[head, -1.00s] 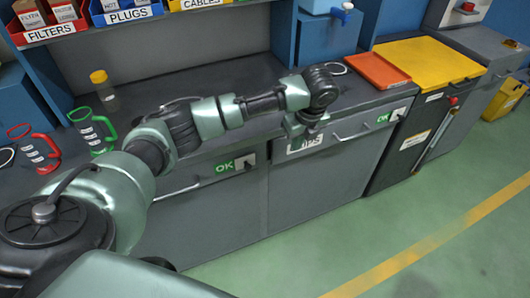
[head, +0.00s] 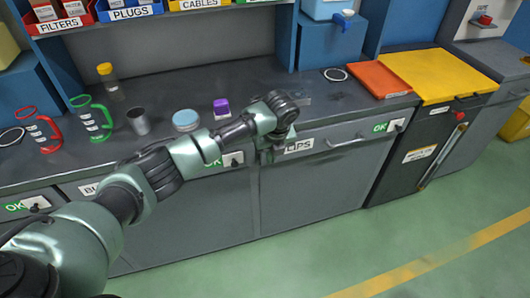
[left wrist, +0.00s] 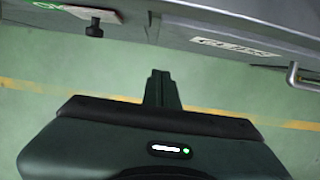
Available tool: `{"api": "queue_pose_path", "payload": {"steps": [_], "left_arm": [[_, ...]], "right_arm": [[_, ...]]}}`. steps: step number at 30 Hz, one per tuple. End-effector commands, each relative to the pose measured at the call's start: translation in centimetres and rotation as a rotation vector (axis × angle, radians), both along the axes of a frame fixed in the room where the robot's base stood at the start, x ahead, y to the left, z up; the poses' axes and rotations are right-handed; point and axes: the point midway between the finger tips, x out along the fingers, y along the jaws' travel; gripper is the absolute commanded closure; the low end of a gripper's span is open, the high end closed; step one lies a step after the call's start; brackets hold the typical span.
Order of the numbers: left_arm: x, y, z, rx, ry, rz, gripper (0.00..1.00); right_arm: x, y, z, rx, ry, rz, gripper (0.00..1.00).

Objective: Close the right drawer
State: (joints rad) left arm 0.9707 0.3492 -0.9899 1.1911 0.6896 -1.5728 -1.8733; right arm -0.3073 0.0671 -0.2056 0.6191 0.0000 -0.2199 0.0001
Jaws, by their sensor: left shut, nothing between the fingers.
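The right drawer (head: 330,145), grey with a "CLIPS" label and a bar handle (head: 348,143), is in the cabinet front right of centre. Its front looks about flush with the cabinet; I cannot tell if a small gap is left. My left gripper (head: 266,156) points down beside the left end of this drawer's front, partly covering the label. In the left wrist view the shut, empty fingers (left wrist: 161,90) show over the floor, below the drawer's label (left wrist: 235,47) and handle (left wrist: 292,75). I cannot tell whether they touch the front. My right gripper is out of view.
The counter (head: 160,92) holds a red mug-like holder (head: 40,132), a green one (head: 92,120), a grey cup (head: 138,121), a blue-lidded jar (head: 186,120) and a purple item (head: 221,107). A yellow-topped bin (head: 430,75) stands right. Green floor in front is clear.

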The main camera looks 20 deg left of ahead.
Motion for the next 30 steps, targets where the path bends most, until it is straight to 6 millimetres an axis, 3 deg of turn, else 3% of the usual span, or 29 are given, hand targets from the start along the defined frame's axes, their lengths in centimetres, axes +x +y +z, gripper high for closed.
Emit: {"api": "queue_pose_path", "payload": {"steps": [5, 9, 15, 30], "left_arm": [[0.7, 0.6, -3.9, 0.002, 0.004, 0.002, 1.0], [2.6, 1.8, -3.4, 0.0, -0.001, 0.003, 1.0], [3.7, 2.7, -3.5, 0.0, 0.0, 0.0, 1.0], [4.2, 3.0, -3.6, -0.001, -0.002, 0.002, 1.0]], "right_arm": [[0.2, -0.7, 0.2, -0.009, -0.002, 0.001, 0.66], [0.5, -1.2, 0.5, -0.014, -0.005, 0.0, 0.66], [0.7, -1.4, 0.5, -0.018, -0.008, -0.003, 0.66], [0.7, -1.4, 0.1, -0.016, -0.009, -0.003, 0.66]]}}
